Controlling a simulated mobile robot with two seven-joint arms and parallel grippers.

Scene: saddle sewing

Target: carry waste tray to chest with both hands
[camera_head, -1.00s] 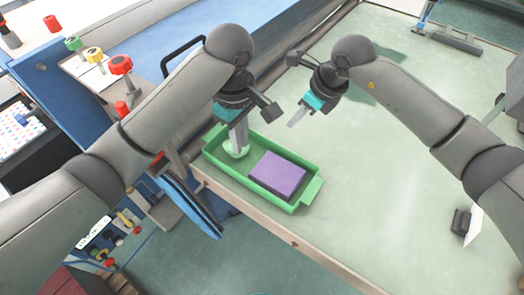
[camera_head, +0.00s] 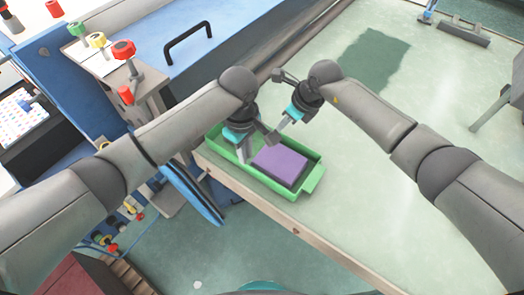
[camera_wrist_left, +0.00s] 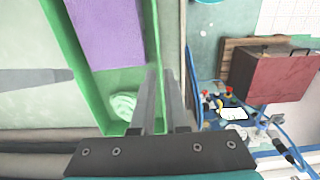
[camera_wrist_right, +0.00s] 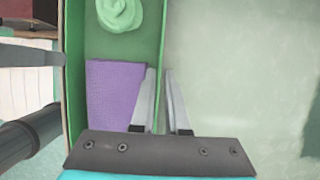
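The green waste tray (camera_head: 313,178) lies on the pale table near its front edge. A purple block (camera_head: 279,165) and a crumpled pale green piece (camera_wrist_left: 122,105) are in it. My left gripper (camera_head: 242,156) is at the near wall; in the left wrist view its fingers (camera_wrist_left: 161,75) straddle that wall with a gap between them. My right gripper (camera_head: 281,128) is at the far wall; in the right wrist view its fingers (camera_wrist_right: 160,75) stand either side of it, apart. A dark red chest (camera_wrist_left: 270,82) with a handle shows in the left wrist view, and partly at lower left (camera_head: 75,268).
A blue machine (camera_head: 225,35) with a black handle and coloured knobs (camera_head: 123,50) stands left of the table (camera_head: 400,120). Blue curved parts (camera_head: 192,190) hang by the table's corner.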

